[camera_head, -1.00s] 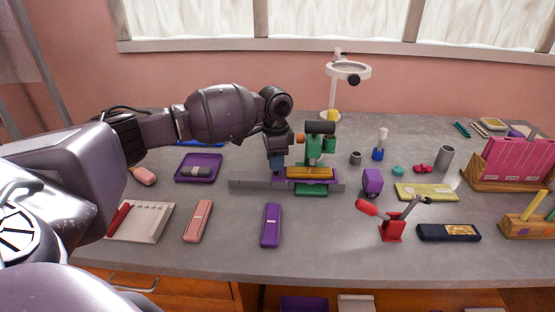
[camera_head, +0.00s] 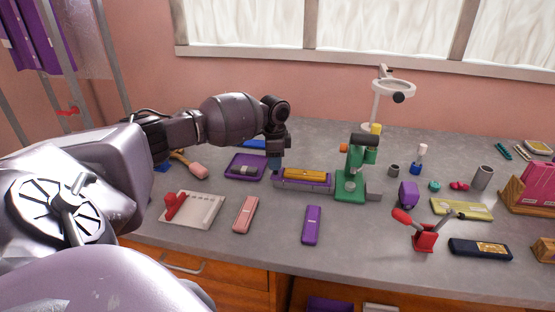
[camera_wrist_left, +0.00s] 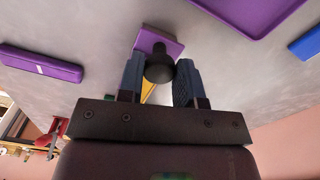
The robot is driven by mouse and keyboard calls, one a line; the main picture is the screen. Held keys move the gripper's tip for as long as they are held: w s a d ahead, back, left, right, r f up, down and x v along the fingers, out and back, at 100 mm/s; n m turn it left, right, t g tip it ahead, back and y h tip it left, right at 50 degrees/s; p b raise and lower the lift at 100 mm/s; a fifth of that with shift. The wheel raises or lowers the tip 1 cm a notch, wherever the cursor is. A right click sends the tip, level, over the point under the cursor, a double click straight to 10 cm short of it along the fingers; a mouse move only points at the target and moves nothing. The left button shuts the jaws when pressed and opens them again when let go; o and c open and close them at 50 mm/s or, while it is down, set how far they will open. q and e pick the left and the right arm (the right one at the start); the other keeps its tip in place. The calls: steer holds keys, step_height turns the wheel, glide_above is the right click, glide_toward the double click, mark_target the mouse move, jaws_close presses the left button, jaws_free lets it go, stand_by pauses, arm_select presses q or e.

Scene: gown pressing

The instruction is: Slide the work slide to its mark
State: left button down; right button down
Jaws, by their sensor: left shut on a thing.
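The work slide (camera_head: 288,183) is a purple plate carrying a yellow-orange block (camera_head: 304,174). It sits on a grey rail (camera_head: 374,196), left of the green press (camera_head: 350,186) and clear of its head. My left gripper (camera_head: 276,163) is at the slide's left end. In the left wrist view, its fingers (camera_wrist_left: 159,80) are shut on the slide's dark round knob (camera_wrist_left: 159,68), with the purple plate (camera_wrist_left: 172,45) behind it. I cannot make out the mark. My right gripper is not in view.
A purple tray (camera_head: 233,174) lies left of the slide. A pink case (camera_head: 245,214) and a purple case (camera_head: 312,225) lie in front. A magnifier lamp (camera_head: 377,100) stands behind the press. A purple object (camera_head: 408,194) and a red stand (camera_head: 425,238) are to the right.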

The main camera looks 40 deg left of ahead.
arm_select(q)
steer(key=c, duration=1.1)
jaws_free()
steer(key=shift+s+a, duration=0.1)
steer(key=shift+a, duration=0.1)
steer(key=shift+c, duration=0.2)
steer(key=shift+o, duration=1.1)
steer(key=shift+a, duration=0.1)
steer(key=shift+o, duration=0.7)
steer(key=shift+s, duration=0.1)
step_height(320, 180, up, 11)
steer(key=shift+f+p, duration=0.15)
steer(key=shift+p, duration=0.15)
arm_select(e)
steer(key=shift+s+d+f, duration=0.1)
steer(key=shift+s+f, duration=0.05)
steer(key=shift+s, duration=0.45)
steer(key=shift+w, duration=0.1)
